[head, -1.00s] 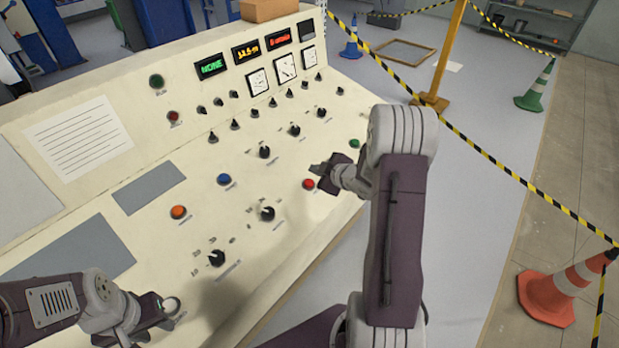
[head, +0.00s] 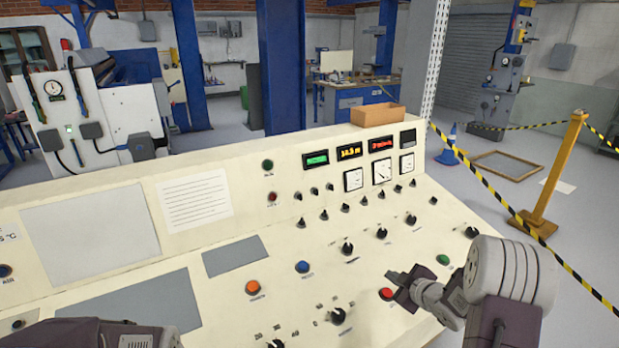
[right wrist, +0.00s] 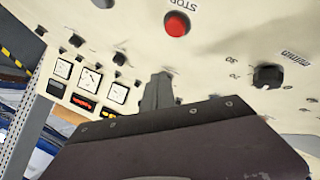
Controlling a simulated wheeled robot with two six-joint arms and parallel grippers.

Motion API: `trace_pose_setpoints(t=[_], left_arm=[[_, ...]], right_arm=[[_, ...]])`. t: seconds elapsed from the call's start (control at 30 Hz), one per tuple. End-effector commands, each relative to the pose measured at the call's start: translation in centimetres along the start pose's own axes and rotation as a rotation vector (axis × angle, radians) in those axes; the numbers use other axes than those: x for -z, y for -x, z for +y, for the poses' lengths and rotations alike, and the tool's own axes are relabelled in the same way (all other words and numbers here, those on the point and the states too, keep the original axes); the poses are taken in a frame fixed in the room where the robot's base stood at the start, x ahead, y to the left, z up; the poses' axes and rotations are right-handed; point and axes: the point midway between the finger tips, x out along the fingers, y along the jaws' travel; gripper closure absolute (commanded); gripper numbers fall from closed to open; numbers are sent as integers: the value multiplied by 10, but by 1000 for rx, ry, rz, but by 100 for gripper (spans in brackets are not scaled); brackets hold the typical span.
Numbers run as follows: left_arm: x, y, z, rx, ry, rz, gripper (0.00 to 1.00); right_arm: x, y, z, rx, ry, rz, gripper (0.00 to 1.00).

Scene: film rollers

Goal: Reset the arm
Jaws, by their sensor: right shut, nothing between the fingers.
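My right gripper (head: 400,285) is shut and empty above the sloped face of the cream control console (head: 110,200). In the head view it overlaps the edge of a red button (head: 387,294). In the right wrist view the closed fingers (right wrist: 157,90) point over the panel, and the red button (right wrist: 176,24), marked STOP, is apart from them. Of my left arm, only a dark link (head: 85,336) shows at the bottom left of the head view. The left gripper is out of the picture.
The console carries several knobs, an orange button (head: 253,288), a blue button (head: 303,267) and a green button (head: 443,260). A cardboard box (head: 378,114) sits on its top. A yellow post (head: 553,175) with striped tape stands at the right.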

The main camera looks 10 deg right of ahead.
Motion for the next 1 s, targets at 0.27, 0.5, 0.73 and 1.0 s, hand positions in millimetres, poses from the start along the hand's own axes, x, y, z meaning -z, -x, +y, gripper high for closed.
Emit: trace_pose_setpoints(t=[0.27,0.5,0.73,1.0], left_arm=[[0,0,0,0,0,0,64],[0,0,0,0,0,0,64],[0,0,0,0,0,0,64],[0,0,0,0,0,0,64]], right_arm=[[145,25,-44,27,46,55,100],[72,107,-144,150,-460,-473,100],[19,172,-214,244,-788,-866,100],[15,182,-221,250,-828,-924,100]])
